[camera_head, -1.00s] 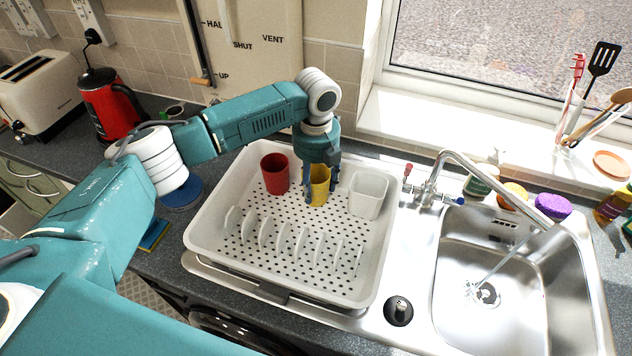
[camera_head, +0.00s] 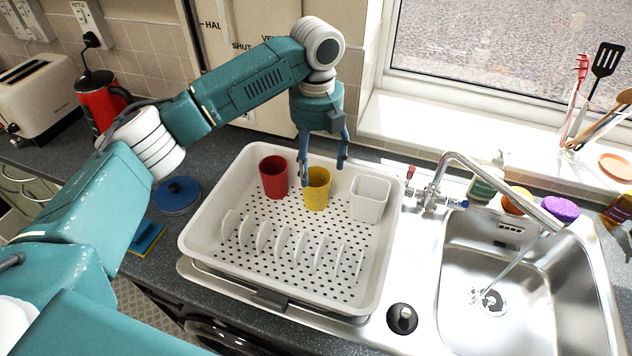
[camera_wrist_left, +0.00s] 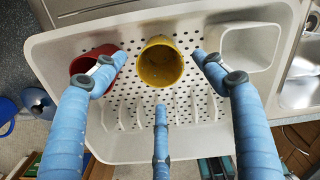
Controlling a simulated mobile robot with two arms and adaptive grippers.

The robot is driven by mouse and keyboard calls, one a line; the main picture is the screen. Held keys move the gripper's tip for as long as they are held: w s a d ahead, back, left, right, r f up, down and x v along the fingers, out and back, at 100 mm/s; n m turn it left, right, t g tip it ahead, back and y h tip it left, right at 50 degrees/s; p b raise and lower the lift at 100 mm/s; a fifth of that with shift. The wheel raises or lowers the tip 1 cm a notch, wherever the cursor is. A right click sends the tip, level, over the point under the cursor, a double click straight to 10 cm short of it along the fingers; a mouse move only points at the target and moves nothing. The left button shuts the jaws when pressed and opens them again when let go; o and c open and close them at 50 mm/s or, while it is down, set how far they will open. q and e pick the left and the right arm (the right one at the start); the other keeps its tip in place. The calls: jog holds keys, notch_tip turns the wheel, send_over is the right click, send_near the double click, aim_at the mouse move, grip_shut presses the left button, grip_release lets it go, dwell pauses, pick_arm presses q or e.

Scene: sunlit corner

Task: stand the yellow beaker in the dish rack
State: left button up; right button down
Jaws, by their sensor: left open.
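The yellow beaker (camera_head: 317,190) stands upright in the white dish rack (camera_head: 204,232), between a red beaker (camera_head: 273,177) and a square white holder (camera_head: 369,198). My left gripper (camera_head: 322,172) is open above and just behind the yellow beaker in the head view, with nothing held. In the left wrist view the yellow beaker (camera_wrist_left: 160,64) shows from above, its open mouth up, between the spread fingers and apart from them. The left gripper (camera_wrist_left: 162,85) shows three blue fingers there. The red beaker (camera_wrist_left: 90,64) is partly covered by one finger. My right gripper is not in view.
A sink (camera_head: 462,310) with running tap (camera_head: 480,165) lies right of the rack. A red kettle (camera_head: 97,103) and toaster (camera_head: 38,98) stand at the left. A blue lid or pan (camera_head: 178,193) lies left of the rack. Plate slots (camera_head: 280,240) fill the rack's front.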

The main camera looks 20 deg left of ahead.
pick_arm(q)
jog(key=shift+r+b, duration=0.3)
jog(key=shift+r, duration=1.45)
